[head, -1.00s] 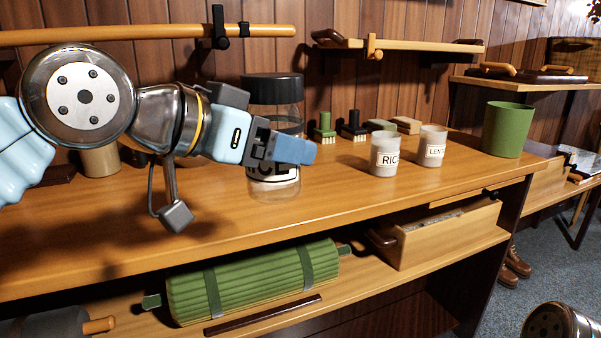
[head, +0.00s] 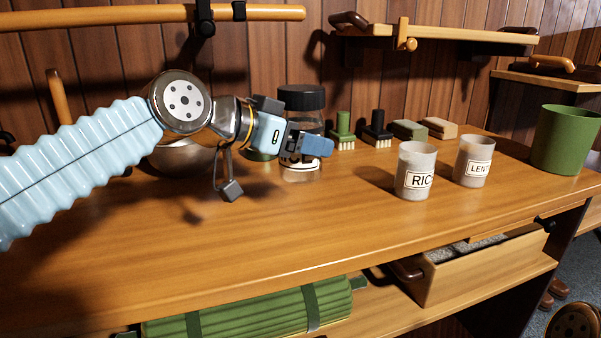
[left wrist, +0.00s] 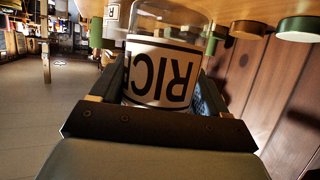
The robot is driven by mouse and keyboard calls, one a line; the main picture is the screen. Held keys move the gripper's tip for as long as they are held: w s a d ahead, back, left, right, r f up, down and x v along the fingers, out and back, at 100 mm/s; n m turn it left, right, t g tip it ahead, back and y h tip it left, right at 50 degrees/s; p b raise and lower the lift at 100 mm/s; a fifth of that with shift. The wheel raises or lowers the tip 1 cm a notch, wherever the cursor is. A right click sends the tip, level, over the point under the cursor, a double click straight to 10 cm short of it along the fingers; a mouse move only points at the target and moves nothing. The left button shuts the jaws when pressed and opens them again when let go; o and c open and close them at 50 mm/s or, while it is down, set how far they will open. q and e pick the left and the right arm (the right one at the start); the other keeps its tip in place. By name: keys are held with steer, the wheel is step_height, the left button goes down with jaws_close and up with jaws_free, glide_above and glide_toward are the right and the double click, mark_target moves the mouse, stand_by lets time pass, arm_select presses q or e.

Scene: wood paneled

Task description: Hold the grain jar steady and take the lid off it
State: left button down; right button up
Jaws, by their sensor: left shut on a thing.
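The grain jar (head: 302,168) is clear, with a dark screw-type lid (head: 301,97) on top and a white label. It is upright at the back of the counter; the left arm partly covers it. My left gripper (head: 316,145) is shut around the jar's side, below the lid. In the left wrist view the jar (left wrist: 165,72) sits between the two fingers, its "RICE" label upside down, and the lid is out of that view. I cannot tell whether the jar's base touches the counter. My right gripper is not in view.
White cups labelled "RIC" (head: 414,172) and "LEN" (head: 473,162) stand on the counter (head: 330,230) to the right, before a green pot (head: 565,140). Brushes (head: 378,130) stand behind. A steel bowl (head: 182,157) is behind my left arm. An open drawer (head: 485,265) is below.

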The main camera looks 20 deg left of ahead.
arm_select(q)
steer(key=w+f, duration=0.2)
steer(key=f, duration=0.1)
steer(key=shift+w+a+f, duration=0.1)
steer(key=shift+w+a, duration=0.1)
steer(key=shift+a, duration=0.15)
steer(key=f, duration=0.1)
steer(key=w+f, duration=0.1)
steer(key=f, duration=0.1)
steer(key=shift+a+f+b, duration=0.15)
steer(key=shift+b, duration=0.15)
steer(key=shift+s+f, duration=0.1)
steer(key=shift+f, duration=0.25)
steer(key=shift+f, duration=0.1)
steer(key=shift+c, duration=2.2)
jaws_free()
steer(key=shift+f, duration=0.15)
steer(key=o, duration=0.4)
steer(key=shift+o, duration=0.2)
